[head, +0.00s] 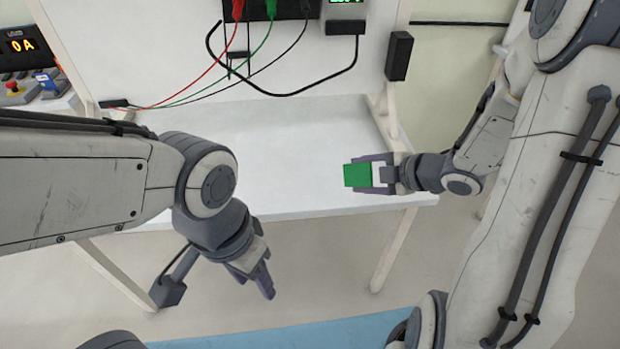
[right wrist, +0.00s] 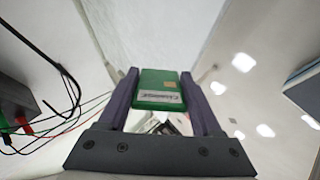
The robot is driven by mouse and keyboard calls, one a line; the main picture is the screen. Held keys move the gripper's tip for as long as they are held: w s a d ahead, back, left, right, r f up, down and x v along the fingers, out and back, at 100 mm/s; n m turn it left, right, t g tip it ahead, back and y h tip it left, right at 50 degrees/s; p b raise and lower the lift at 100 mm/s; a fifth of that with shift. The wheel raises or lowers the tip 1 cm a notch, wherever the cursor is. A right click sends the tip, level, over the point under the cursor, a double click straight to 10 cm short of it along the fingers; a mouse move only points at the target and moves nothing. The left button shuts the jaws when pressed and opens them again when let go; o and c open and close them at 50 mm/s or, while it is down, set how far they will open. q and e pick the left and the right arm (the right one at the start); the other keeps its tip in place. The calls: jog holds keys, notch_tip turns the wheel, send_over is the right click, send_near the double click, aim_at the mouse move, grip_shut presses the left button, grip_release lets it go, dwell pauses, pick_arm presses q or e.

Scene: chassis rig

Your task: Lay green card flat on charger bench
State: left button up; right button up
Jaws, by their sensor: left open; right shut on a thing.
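The green card (head: 357,175) is held between the fingers of my right gripper (head: 374,174), over the right front part of the white bench (head: 290,135). In the right wrist view the card (right wrist: 160,84) sits between the two purple fingers, with a pale printed label on its face. I cannot tell how high it is above the bench. My right gripper (right wrist: 158,100) is shut on it. My left gripper (head: 262,280) is empty and hangs in front of the bench's front edge, lower left of the card.
Red, green and black leads (head: 222,70) run from the panel down to the bench's back left. A charger unit (head: 344,18) and a black box (head: 398,56) are on the upright panel. A control box (head: 22,50) stands far left. The bench's middle is clear.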

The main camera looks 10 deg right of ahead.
jog(key=w+a+f, duration=0.1)
jog(key=w+f, duration=0.1)
jog(key=w, duration=0.1)
jog(key=w+a+f, duration=0.1)
jog(key=w+f, duration=0.1)
jog(key=w, duration=0.1)
jog(key=w+a+f+b, duration=0.1)
jog(key=w+a+f, duration=0.1)
jog(key=w, duration=0.2)
jog(key=shift+f, duration=0.25)
jog(key=shift+d+f, duration=0.1)
jog(key=shift+f, duration=1.9)
jog(key=shift+f+b, duration=0.1)
jog(key=shift+b, duration=0.25)
jog(key=o, duration=1)
